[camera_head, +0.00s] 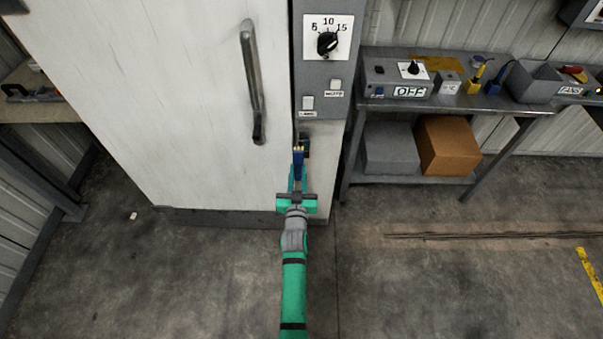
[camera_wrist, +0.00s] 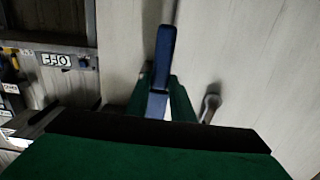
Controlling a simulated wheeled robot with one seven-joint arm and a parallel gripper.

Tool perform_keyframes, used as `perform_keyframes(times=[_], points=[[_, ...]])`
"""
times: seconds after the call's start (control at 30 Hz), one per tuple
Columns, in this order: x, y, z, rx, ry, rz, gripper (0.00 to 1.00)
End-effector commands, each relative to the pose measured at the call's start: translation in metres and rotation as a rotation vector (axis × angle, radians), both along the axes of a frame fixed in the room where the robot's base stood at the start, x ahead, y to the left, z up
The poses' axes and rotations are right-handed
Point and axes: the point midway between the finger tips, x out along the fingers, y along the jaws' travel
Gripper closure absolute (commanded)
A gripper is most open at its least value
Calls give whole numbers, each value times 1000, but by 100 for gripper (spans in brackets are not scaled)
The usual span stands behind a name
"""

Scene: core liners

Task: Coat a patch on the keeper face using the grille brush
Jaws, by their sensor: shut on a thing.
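My gripper (camera_head: 298,180) is shut on a blue brush (camera_head: 298,165), which I take to be the grille brush. The brush points up and away, and its pale yellowish tip is beside a small dark fitting (camera_head: 305,143) at the white door's right edge. That fitting may be the keeper; its face is mostly hidden by the brush. I cannot tell whether the tip touches it. In the wrist view the blue brush (camera_wrist: 160,60) stands between the green fingers of my gripper (camera_wrist: 163,98); no coating shows clearly.
The white door (camera_head: 170,100) has a long grey handle (camera_head: 252,85) left of my gripper. A grey dial panel (camera_head: 322,60) is above. At right, a metal bench (camera_head: 440,103) holds an OFF box (camera_head: 395,80), yellow and blue tools and bins.

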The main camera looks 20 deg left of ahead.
Motion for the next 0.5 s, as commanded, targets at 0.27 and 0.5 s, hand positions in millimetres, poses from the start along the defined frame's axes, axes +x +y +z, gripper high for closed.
perform_keyframes(times=[0.27, 0.5], points=[[0, 3, 6, 1, -2, 0, 96], [2, 0, 11, 1, -1, 1, 96]])
